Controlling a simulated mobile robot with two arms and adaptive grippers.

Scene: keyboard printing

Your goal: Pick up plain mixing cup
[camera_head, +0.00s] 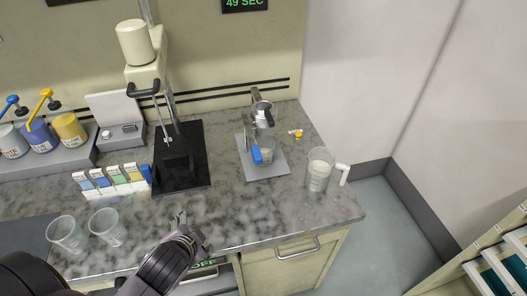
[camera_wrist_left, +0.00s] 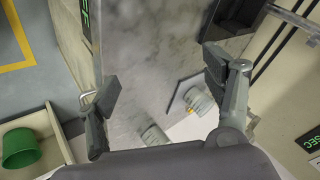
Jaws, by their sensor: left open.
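Two clear, empty-looking plastic cups stand upright at the front left of the counter, the left cup (camera_head: 67,236) and the right cup (camera_head: 107,228). A third cup (camera_head: 319,172) with pale contents or walls stands near the counter's right end, beside a white handle-like piece (camera_head: 343,174). I cannot tell which one is the plain mixing cup. My left gripper (camera_head: 192,230) is over the front edge, right of the two clear cups and apart from them. In the left wrist view its fingers are spread with nothing between their tips; a pale cup (camera_wrist_left: 153,138) shows beyond. My right gripper is not in view.
A plate (camera_head: 278,172) holds a cup with a blue patch under a metal piece. A stand with a black base (camera_head: 182,180), a colour-strip rack (camera_head: 110,182) and several ink tins (camera_head: 70,128) line the back. The front middle counter is clear. A green bucket (camera_wrist_left: 20,147) stands lower left.

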